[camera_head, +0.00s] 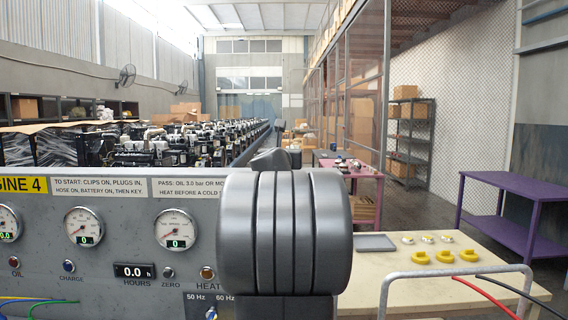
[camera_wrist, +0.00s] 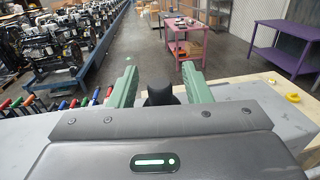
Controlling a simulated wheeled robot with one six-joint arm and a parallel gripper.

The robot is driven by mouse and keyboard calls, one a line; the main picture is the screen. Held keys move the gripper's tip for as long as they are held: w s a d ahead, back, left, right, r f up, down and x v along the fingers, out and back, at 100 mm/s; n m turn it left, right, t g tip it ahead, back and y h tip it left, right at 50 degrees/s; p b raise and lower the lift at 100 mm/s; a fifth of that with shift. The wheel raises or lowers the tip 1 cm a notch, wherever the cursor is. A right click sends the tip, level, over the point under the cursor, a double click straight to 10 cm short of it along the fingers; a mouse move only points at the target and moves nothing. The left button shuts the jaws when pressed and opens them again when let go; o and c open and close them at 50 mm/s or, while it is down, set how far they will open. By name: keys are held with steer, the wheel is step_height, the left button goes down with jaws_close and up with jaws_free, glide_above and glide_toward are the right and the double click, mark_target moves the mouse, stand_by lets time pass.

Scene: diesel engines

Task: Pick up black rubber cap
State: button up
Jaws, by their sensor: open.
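My gripper (camera_wrist: 159,73) shows in the wrist view with its two green fingers wide apart and pointing away over the far side of the engine panel. A black rounded thing (camera_wrist: 160,94) that looks like the black rubber cap stands between the fingers, near their base. A gap shows on each side of it, and its lower part is hidden behind my gripper's body. I cannot tell what it rests on. In the camera_head view my grey ribbed arm hides most of this area, and I cannot clearly make out the cap or the fingers there.
The gauge panel (camera_head: 130,235) fills the front left. Coloured-handled clips (camera_wrist: 30,103) line the left. Pink (camera_head: 350,178) and purple (camera_head: 525,188) tables stand beyond.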

steer(key=shift+w+d, duration=0.1)
steer(key=shift+w, duration=0.3)
jaws_close()
